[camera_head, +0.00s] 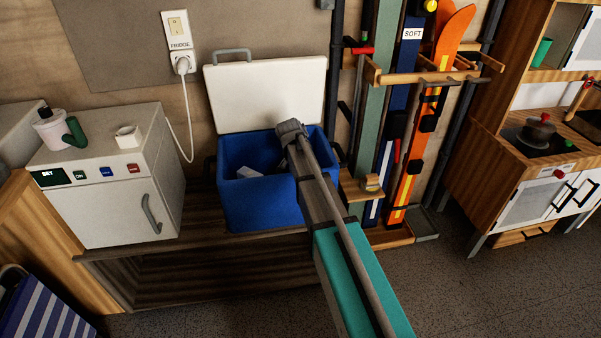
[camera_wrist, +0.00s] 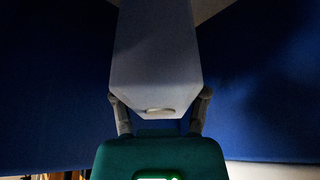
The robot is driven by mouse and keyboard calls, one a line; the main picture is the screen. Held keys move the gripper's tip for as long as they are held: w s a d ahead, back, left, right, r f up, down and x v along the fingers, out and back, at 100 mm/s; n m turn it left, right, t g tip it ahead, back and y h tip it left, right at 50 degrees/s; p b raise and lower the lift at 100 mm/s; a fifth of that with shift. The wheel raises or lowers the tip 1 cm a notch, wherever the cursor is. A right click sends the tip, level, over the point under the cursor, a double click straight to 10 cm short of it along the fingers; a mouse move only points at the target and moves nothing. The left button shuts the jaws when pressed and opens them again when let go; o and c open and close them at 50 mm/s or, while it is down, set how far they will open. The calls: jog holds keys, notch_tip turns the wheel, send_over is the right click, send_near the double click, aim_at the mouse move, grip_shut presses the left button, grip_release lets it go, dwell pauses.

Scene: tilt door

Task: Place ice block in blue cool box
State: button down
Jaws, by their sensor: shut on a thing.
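The blue cool box (camera_head: 262,205) stands on a dark wooden bench, its white lid (camera_head: 268,93) raised against the wall. My arm reaches over its right side. Blue walls show on both sides of the block there. Whether the block touches the box floor cannot be told.
A ski rack (camera_head: 425,76) with orange skis (camera_head: 410,165) stands close on the right. A toy-like kitchen (camera_head: 530,140) is farther right. Open floor lies in front.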

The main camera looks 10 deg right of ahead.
jog(key=shift+f+b, duration=1.4)
jog(key=shift+f, duration=0.2)
jog(key=shift+f, duration=0.15)
jog(key=shift+c, duration=0.6)
grip_release()
jog(key=p+v, duration=1.1)
jog(key=v, duration=0.1)
jog(key=shift+r, duration=0.2)
jog(key=shift+r, duration=0.1)
